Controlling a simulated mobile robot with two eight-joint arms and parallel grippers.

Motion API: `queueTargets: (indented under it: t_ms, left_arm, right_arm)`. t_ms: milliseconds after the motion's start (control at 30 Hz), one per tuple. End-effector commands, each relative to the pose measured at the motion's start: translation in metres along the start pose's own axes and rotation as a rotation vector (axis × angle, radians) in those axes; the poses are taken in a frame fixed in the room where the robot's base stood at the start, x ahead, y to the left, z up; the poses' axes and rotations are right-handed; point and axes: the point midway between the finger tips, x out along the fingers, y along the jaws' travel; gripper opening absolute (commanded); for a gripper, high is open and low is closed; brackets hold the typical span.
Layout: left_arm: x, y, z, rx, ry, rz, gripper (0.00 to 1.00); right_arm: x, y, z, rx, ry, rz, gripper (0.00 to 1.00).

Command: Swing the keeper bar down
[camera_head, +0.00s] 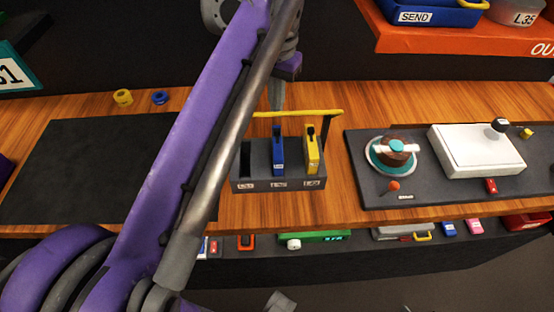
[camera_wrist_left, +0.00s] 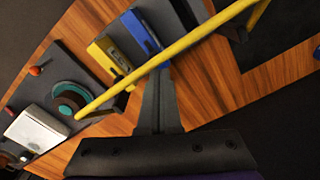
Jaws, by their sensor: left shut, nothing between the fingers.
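The keeper bar is a thin yellow rod (camera_head: 298,113) running level across the upper rear of a dark slotted rack (camera_head: 280,184). A blue block (camera_head: 278,155) and a yellow block (camera_head: 311,152) stand in the rack; its left slot looks empty. In the left wrist view the bar (camera_wrist_left: 190,45) crosses diagonally at the fingertips, above the blue (camera_wrist_left: 138,30) and yellow (camera_wrist_left: 110,58) blocks. My left gripper (camera_head: 276,106) points down at the bar, its fingers shut and empty. I cannot tell whether they touch the bar. My right gripper is not in view.
A black mat (camera_head: 80,170) lies left. Yellow (camera_head: 123,97) and blue (camera_head: 160,97) rings sit behind it.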

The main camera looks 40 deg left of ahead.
Motion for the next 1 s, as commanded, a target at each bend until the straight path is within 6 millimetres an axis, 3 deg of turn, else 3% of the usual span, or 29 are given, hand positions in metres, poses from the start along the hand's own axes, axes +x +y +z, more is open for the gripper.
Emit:
queueTargets:
  t_ms: [1000]
  left_arm:
    - [0.0, 0.019, 0.033, 0.001, 0.0, 0.0, 0.0]
  right_arm:
    - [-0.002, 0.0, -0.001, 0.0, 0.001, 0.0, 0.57]
